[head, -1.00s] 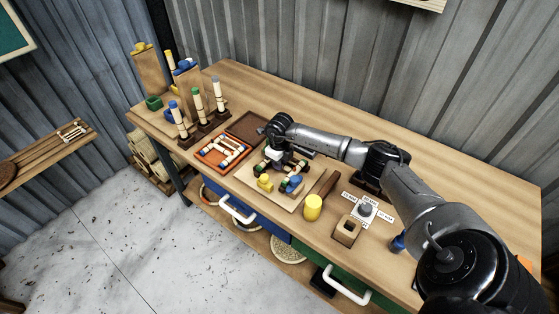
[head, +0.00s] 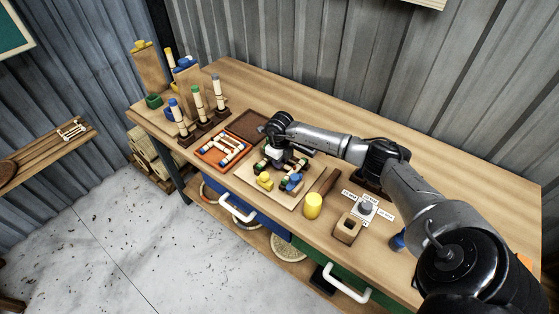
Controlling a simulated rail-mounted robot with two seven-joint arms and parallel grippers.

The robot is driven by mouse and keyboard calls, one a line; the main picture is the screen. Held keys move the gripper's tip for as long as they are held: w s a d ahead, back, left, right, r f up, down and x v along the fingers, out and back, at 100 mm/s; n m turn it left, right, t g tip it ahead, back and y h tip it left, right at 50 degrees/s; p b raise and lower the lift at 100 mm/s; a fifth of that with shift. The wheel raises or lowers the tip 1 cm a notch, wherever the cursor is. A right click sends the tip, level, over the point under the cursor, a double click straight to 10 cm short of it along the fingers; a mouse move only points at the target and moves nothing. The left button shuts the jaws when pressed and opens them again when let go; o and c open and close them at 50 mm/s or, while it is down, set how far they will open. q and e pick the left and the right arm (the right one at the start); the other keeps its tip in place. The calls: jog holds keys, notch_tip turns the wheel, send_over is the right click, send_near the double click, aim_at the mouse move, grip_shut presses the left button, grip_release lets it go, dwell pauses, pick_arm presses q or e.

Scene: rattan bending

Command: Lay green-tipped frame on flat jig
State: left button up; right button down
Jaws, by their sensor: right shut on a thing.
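My right gripper (head: 275,160) points down over a pale square board (head: 290,199), the flat jig as far as I can tell. It is shut on the green-tipped frame (head: 298,164), which shows in part beside and under the gripper. The frame is low over the board; I cannot tell whether it touches it. A yellow block (head: 265,180) and a blue block (head: 291,182) stand on the board's near side. The gripper hides much of the frame and its fingertips. My left gripper is not in view.
An orange tray (head: 205,158) with a light frame lies left of the board, next to an empty brown tray (head: 248,123). Upright tipped rods (head: 198,104) stand farther left. A yellow cylinder (head: 312,206), a brown bar and a wooden block (head: 346,229) stand to the right.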

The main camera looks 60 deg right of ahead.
jog(key=shift+f, duration=0.2)
dwell(0.4)
jog(key=c, duration=0.9)
grip_release()
jog(key=shift+c, duration=0.2)
jog(key=shift+r, duration=0.45)
notch_tip(320, 180, up, 6)
jog(key=p, duration=0.4)
jog(key=shift+f+p, duration=0.25)
jog(key=shift+p, duration=0.05)
jog(key=shift+r+p, duration=0.95)
jog(key=shift+r, duration=0.4)
